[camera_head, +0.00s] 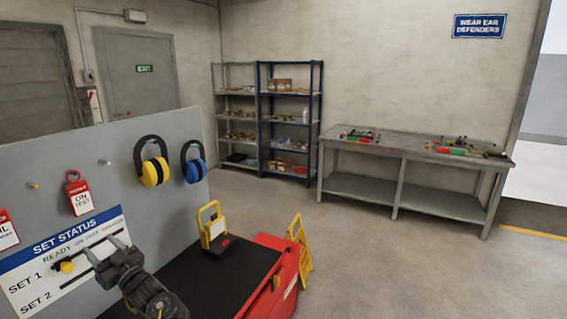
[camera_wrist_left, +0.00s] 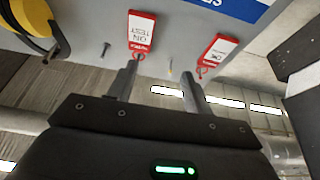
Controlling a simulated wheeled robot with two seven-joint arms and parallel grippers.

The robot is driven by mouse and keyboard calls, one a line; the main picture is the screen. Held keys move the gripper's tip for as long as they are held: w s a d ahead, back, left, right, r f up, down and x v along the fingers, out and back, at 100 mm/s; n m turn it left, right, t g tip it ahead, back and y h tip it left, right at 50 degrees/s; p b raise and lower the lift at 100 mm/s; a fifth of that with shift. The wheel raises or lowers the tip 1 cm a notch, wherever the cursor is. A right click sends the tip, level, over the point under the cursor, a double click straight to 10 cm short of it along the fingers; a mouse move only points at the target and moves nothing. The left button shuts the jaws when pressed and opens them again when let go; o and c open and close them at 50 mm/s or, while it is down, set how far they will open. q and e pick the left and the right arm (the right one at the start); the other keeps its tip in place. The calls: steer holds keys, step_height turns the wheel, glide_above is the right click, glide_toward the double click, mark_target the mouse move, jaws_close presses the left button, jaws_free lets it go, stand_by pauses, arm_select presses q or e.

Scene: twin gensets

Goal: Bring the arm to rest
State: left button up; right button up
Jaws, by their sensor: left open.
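My left gripper (camera_head: 102,250) is in front of the lower part of the grey board (camera_head: 230,200), over the set status panel (camera_head: 75,240). It is open, with nothing between its fingers. In the left wrist view the open fingers (camera_wrist_left: 158,75) point toward the board, with a gap between them. A red and white ON TEST tag (camera_wrist_left: 140,32) hangs near one fingertip there, and a second red tag (camera_wrist_left: 217,50) near the other. I cannot tell whether the fingers touch anything. My right gripper is not in view.
Yellow ear defenders (camera_head: 154,172) and blue ear defenders (camera_head: 194,170) hang on the board. A yellow-framed lamp (camera_head: 214,232) stands on a black-topped red cart (camera_head: 270,270), beside a yellow floor sign (camera_head: 299,250). Shelves (camera_head: 290,95) and a workbench (camera_head: 400,150) stand behind open floor.

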arm_select(q)
steer(key=s+d+f+m+t+h, duration=0.1)
steer(key=s+d+f+m+h, duration=0.55)
steer(key=f, duration=0.45)
steer(key=s+d+f+m+t+h, duration=0.1)
steer(key=s+d+f+m+h, duration=0.4)
steer(key=d+f+h, duration=0.4)
steer(key=s+d+f+m+g+h, duration=0.1)
steer(key=s+d+f+g+h, duration=0.15)
steer(key=s, duration=0.75)
steer(key=s+d+f+m+g+h, duration=0.1)
steer(key=s+d+f+g, duration=0.2)
steer(key=s, duration=0.6)
steer(key=s+d+f+m+g+h, duration=0.1)
steer(key=s+d+m+g+h, duration=0.2)
steer(key=s, duration=0.7)
step_height(320, 180, down, 38)
steer(key=d+n+g+y+b, duration=0.1)
steer(key=b, duration=1.2)
steer(key=s+a+f+b, duration=0.1)
steer(key=s+f+b, duration=0.3)
steer(key=s+f, duration=0.4)
steer(key=s+a+f+g+b, duration=0.1)
steer(key=s+f+b, duration=0.4)
steer(key=f, duration=1.2)
steer(key=s, duration=0.4)
steer(key=shift+a+y, duration=0.25)
steer(key=shift+y, duration=0.05)
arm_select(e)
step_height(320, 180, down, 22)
